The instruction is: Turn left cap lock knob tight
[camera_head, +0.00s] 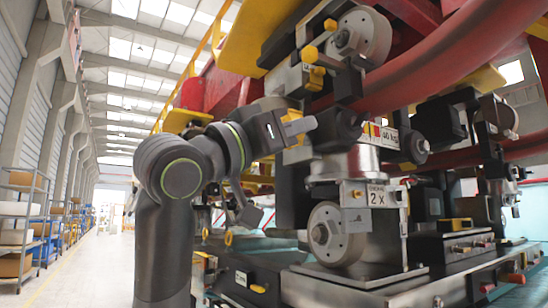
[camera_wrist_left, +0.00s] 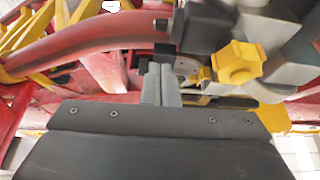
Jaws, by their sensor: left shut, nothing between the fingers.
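My left gripper (camera_head: 308,125) comes in from the left in the head view. Its two grey fingers are shut together and empty, and they also show in the left wrist view (camera_wrist_left: 161,84). A yellow lobed knob (camera_wrist_left: 237,63) sits right of the fingertips in the wrist view, apart from them. In the head view a small yellow knob (camera_head: 309,54) sits on the upper wheel assembly, above my gripper. Another yellow knob (camera_head: 330,24) is close above it. I cannot tell for certain which one is the left cap lock knob. My right gripper is not in view.
A thick red rail (camera_head: 440,62) crosses the upper right, and it also shows in the wrist view (camera_wrist_left: 85,48). The upper wheel (camera_head: 361,34) and lower wheel (camera_head: 326,231) crowd the space around my gripper. Shelves (camera_head: 22,225) stand far left beside a clear aisle.

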